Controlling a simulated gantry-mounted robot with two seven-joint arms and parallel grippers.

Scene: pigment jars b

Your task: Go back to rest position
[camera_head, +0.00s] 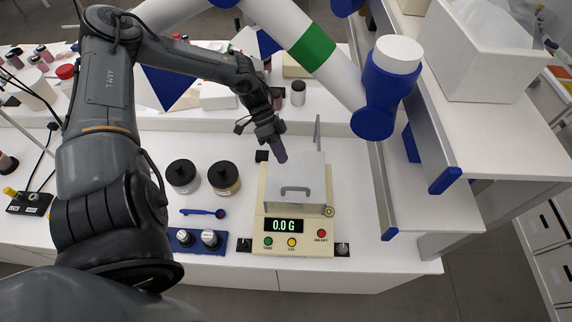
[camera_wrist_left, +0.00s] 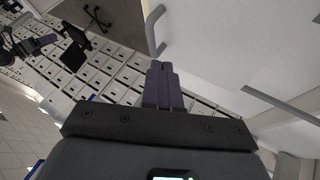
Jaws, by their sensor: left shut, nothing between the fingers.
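My left gripper (camera_head: 281,156) is shut and empty, just behind the scale's pale cover (camera_head: 312,178). In the left wrist view its purple-grey fingers (camera_wrist_left: 163,68) are together, with the cover's grey handle (camera_wrist_left: 154,30) beyond their tips and nothing held. The scale (camera_head: 291,246) stands on the white bench, and its display (camera_head: 284,225) reads 0.0 G. The handle also shows on the cover in the head view (camera_head: 296,189). Whether the gripper touches the cover is unclear. My right gripper is not in view.
A white, green and blue jointed tube (camera_head: 313,47) hangs above. A white shelf (camera_head: 405,190) stands right.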

